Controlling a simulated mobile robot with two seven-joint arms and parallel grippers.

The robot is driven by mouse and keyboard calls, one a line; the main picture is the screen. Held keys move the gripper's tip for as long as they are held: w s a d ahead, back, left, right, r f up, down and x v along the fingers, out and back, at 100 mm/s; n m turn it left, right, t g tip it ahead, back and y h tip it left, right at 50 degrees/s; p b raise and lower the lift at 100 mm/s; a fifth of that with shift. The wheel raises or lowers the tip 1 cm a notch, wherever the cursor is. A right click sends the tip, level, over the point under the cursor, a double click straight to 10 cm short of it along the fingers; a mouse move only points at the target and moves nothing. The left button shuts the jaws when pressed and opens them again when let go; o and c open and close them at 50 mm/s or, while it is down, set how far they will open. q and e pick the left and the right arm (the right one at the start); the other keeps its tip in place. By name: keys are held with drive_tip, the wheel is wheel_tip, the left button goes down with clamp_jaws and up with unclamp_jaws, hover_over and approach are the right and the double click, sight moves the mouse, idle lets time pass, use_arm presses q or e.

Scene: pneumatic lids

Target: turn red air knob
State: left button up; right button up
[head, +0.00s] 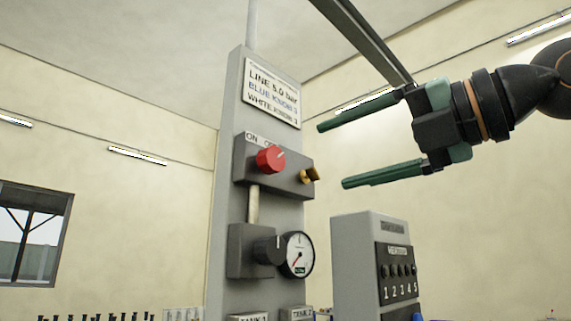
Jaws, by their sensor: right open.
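The red air knob (270,159) sits on a dark grey valve box (243,164) on a tall grey panel (228,130). The letters ON show above it, and a second label beside them is partly hidden. The white mark on the knob points to the upper right. My right gripper (332,155) is open and empty, with its two green fingers apart and pointing left. In the picture it is to the right of the knob, apart from it. My left gripper is not in view.
A brass fitting (310,176) sticks out right of the knob. Below are a black knob (268,251) and a round gauge (298,254). A sign (272,93) is above. A grey box (350,255) with numbered buttons stands at the lower right.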

sight(276, 159)
drive_tip(key=shift+m+t, duration=0.4)
drive_tip(key=p+x, duration=0.1)
drive_tip(key=x, duration=0.2)
drive_tip(key=r+p+x, duration=0.1)
drive_tip(key=x, duration=0.2)
drive_tip(key=r+p+x, duration=0.1)
drive_tip(key=x, duration=0.3)
drive_tip(key=shift+s+a+p, duration=0.1)
drive_tip(key=shift+a+p, duration=0.05)
drive_tip(key=shift+p, duration=0.25)
drive_tip(key=shift+w+a, duration=0.35)
clamp_jaws()
